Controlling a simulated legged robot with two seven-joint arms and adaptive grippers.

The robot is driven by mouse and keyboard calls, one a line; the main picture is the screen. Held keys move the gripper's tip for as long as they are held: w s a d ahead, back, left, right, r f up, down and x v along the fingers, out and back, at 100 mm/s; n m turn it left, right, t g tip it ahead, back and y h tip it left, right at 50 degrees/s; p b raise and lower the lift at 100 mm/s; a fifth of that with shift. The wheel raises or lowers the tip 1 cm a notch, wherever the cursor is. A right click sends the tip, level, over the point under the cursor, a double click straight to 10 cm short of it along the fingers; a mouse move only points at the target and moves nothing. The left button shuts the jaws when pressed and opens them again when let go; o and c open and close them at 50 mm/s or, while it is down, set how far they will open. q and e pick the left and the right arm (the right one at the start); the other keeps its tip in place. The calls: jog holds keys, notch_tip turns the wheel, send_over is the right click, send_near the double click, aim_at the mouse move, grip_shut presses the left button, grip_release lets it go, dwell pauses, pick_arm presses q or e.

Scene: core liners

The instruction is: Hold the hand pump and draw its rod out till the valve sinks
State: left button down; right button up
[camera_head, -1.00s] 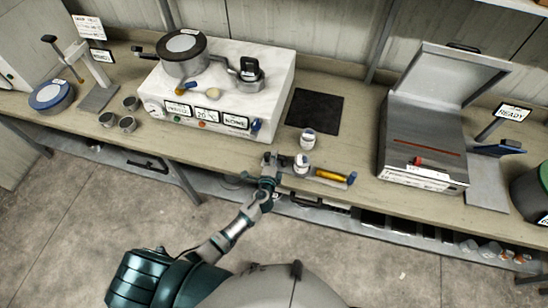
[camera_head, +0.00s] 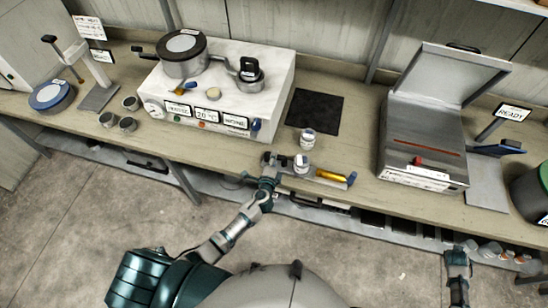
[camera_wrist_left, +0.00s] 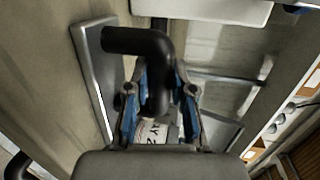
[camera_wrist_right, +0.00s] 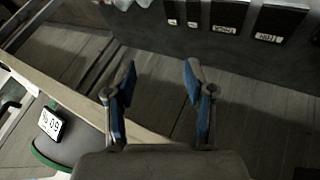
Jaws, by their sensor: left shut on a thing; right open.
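The hand pump appears to be the low grey assembly at the bench's front edge, with a brass-yellow barrel (camera_head: 328,176) and a blue end (camera_head: 351,179) at its right. My left gripper (camera_head: 268,163) is at the assembly's left end. In the left wrist view my left gripper (camera_wrist_left: 155,88) is shut on a dark bent handle (camera_wrist_left: 140,43), its fingers on either side. My right gripper (camera_head: 458,252) is low at the right, below the bench front, apart from the pump. In the right wrist view it (camera_wrist_right: 160,80) is open and empty. I cannot identify the valve with certainty.
White-lidded jars (camera_head: 307,138) (camera_head: 301,164) stand behind and beside the pump. A dark mat (camera_head: 314,111) lies behind. A white heating unit (camera_head: 270,85) with pots is at the left. A grey lidded machine (camera_head: 425,135) stands right, with a dark green bin (camera_head: 530,190) beyond.

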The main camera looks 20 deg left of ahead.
jog(key=w+d+r+m+t+h, duration=0.1)
jog(key=w+d+r, duration=0.2)
jog(key=r, duration=0.3)
jog(key=w+d+r+h, duration=0.1)
jog(key=w+d+r, duration=0.15)
jog(key=r, duration=0.45)
jog(key=w+a+y, duration=0.1)
jog(key=w+a, duration=0.1)
jog(key=w+a+r+m+y, duration=0.1)
jog(key=w+a, duration=0.1)
jog(key=a, duration=0.1)
jog(key=w+a+y, duration=0.1)
jog(key=w+a, duration=0.1)
jog(key=shift+a+r+m+t, duration=0.2)
jog(key=shift+r+m+t, duration=0.1)
jog(key=w+a+r+y, duration=0.3)
jog(key=w+a+r, duration=0.15)
jog(key=a, duration=0.25)
notch_tip(320, 180, up, 9)
jog(key=n+g+y, duration=0.2)
jog(key=n+g, duration=0.4)
jog(key=n, duration=0.1)
send_over(355, 175)
notch_tip(355, 175, down, 11)
jog(key=shift+f, duration=0.1)
jog(key=shift+c, duration=0.3)
